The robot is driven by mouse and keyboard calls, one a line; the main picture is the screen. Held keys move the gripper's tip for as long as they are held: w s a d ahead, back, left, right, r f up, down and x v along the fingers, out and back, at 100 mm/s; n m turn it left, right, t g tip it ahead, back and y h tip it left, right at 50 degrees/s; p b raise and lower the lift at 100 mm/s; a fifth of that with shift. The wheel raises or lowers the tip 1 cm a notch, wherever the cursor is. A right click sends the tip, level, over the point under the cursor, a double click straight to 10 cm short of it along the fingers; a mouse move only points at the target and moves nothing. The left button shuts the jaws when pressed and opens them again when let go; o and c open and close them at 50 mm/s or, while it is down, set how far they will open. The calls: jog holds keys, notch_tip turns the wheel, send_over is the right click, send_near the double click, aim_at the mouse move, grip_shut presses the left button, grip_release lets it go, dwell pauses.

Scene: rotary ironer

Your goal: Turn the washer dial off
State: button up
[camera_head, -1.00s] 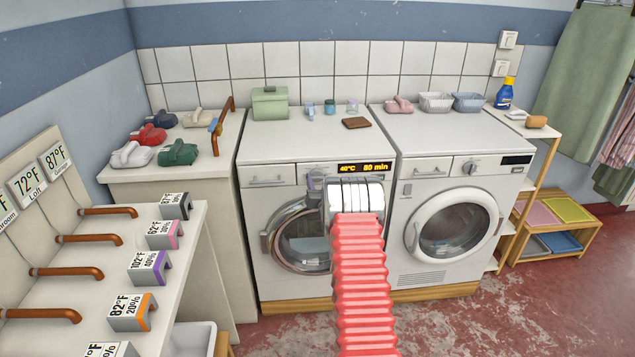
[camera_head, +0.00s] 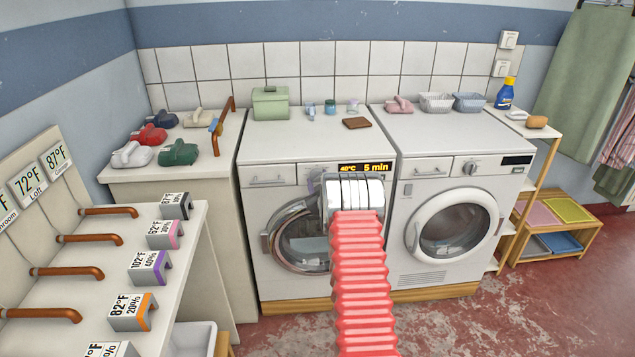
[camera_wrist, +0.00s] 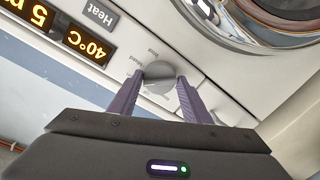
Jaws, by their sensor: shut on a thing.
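The display also shows upside down in the wrist view (camera_wrist: 88,46). The round grey dial (camera_wrist: 159,76) sits on the white panel in the wrist view. The purple fingers of my gripper (camera_wrist: 161,80) stand on either side of the dial and are shut on it. In the head view my arm hides the dial. Small labels around the dial are hard to read.
The dryer (camera_head: 450,225) stands to the right of the washer, its door closed. A green box (camera_head: 270,104), small jars and a brown item (camera_head: 356,123) lie on the washer's top.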

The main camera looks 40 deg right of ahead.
jog(key=n, duration=0.5)
jog(key=shift+w+a+r, duration=0.1)
jog(key=shift+w+r, duration=0.1)
jog(key=shift+r, duration=0.1)
jog(key=shift+w+a+n+g+h, duration=0.1)
jog(key=shift+n+g+h, duration=0.15)
jog(key=shift+n, duration=0.8)
jog(key=shift+a+n+g+h, duration=0.15)
jog(key=shift+n+h, duration=0.1)
jog(key=shift+n, duration=0.8)
jog(key=o, duration=1)
jog(key=shift+d+f, duration=0.1)
jog(key=shift+f, duration=0.1)
jog(key=shift+s, duration=0.2)
